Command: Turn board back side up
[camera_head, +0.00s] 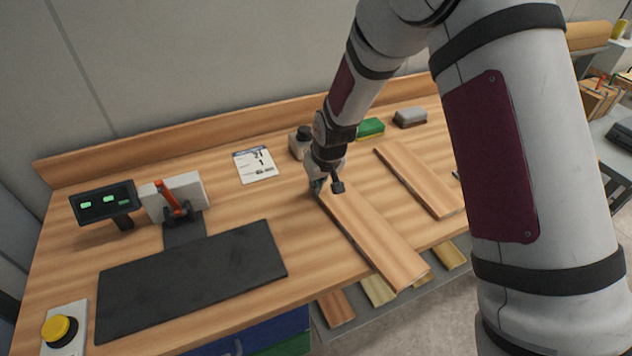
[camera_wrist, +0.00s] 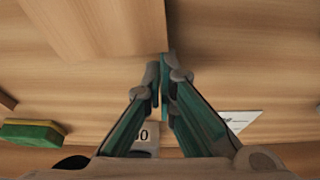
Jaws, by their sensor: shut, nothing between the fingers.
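A long wooden board (camera_head: 372,236) lies on the workbench, running from the middle of the bench toward its front edge. A second board (camera_head: 420,179) lies to its right, roughly parallel. My gripper (camera_head: 317,187) is at the far end of the first board, pointing down. In the wrist view my gripper (camera_wrist: 163,75) has its fingertips together, with nothing seen between them. The fingertips are right at the end corner of the board (camera_wrist: 100,25); I cannot tell whether they touch it. I cannot tell which face of the board is up.
A black mat (camera_head: 190,280), a display (camera_head: 105,203), a red-handled clamp (camera_head: 172,200) and a yellow button (camera_head: 59,330) are at left. A paper card (camera_head: 255,164), a green sponge (camera_head: 370,128) and a grey block (camera_head: 410,117) lie toward the back. Bare bench lies between mat and board.

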